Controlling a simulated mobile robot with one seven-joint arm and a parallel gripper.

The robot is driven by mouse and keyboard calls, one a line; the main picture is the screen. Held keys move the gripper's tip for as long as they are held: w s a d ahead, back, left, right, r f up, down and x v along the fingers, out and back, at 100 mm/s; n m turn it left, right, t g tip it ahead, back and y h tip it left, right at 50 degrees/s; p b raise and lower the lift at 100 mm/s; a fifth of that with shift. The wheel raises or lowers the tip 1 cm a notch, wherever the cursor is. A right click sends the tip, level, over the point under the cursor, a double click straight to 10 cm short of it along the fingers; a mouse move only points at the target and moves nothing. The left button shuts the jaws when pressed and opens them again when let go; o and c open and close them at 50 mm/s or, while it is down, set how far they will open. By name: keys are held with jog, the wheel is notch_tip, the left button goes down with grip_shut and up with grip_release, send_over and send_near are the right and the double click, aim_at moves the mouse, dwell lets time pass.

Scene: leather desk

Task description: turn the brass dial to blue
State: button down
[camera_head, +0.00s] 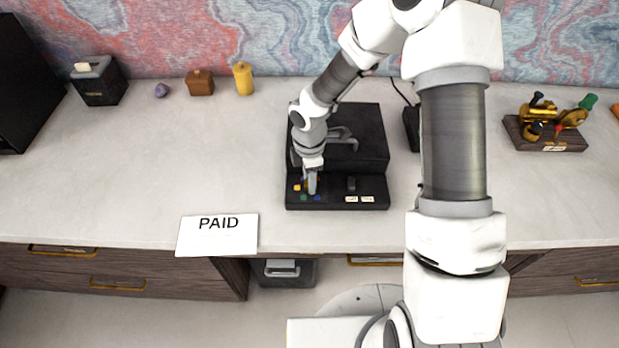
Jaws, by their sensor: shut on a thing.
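A black device (350,192) stands on the desk with a raised block at its back and a lower front panel. Colour marks sit on the left of the panel: a yellow one (297,188), a green one (304,198) and a blue one (318,198). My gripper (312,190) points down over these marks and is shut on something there. The brass dial is hidden behind my fingers, so I cannot see where it points.
A dark knob (351,184) and two white labels (359,199) are on the panel's right. A PAID card (217,235) lies at the desk's front edge. A brass item on a wooden base (545,132) stands right. The desk's left middle is clear.

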jog(key=shift+c, duration=2.3)
grip_release()
jog(key=shift+r, duration=0.1)
notch_tip(320, 180, up, 17)
jog(key=p, duration=0.2)
jog(key=shift+r+p, duration=0.15)
jog(key=shift+p, duration=0.15)
